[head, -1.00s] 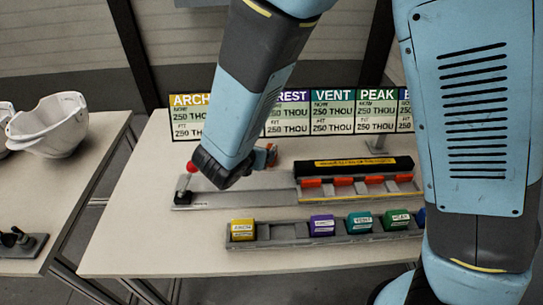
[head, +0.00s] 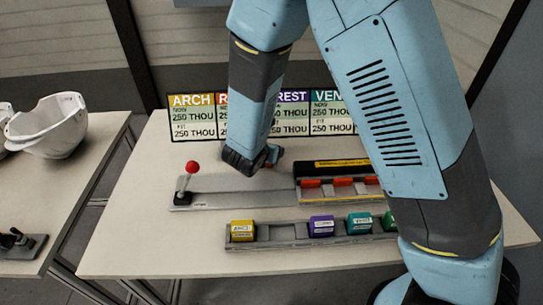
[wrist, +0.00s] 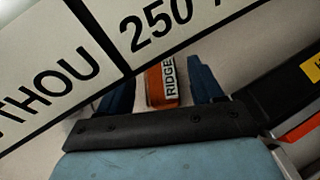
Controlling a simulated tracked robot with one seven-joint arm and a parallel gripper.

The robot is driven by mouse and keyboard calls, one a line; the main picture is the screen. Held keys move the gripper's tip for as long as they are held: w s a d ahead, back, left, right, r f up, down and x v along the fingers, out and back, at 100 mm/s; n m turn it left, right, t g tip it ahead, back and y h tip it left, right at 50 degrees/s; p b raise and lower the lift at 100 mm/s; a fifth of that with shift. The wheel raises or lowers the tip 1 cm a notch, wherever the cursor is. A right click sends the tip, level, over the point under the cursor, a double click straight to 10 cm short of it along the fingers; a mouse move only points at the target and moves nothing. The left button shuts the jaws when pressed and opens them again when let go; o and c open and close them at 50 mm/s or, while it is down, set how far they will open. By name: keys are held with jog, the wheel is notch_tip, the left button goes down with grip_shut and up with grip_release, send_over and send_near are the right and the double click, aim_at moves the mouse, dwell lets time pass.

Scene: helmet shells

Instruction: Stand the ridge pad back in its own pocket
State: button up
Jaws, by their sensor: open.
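The ridge pad (wrist: 162,84) is an orange block with a white RIDGE label in the wrist view. It sits on the pale table between my two dark blue fingers, with gaps on both sides. My gripper (wrist: 158,78) is open around it. In the head view my gripper (head: 268,158) is behind the grey fixture, and it mostly hides the pad. The pad rack (head: 290,245) lies along the front of the table. An empty pocket (head: 276,233) shows between the yellow ARCH pad (head: 243,229) and the purple CREST pad (head: 321,226).
Teal (head: 359,222) and green (head: 389,221) pads stand further right in the rack, partly behind my arm. The grey fixture (head: 235,197) has a red-knobbed lever (head: 191,168) and a black bar with orange blocks. The sign board (head: 193,118) stands close behind my gripper.

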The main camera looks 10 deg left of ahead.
jog(key=shift+w+f, duration=0.3)
jog(key=shift+w, duration=0.1)
jog(key=c, duration=1.1)
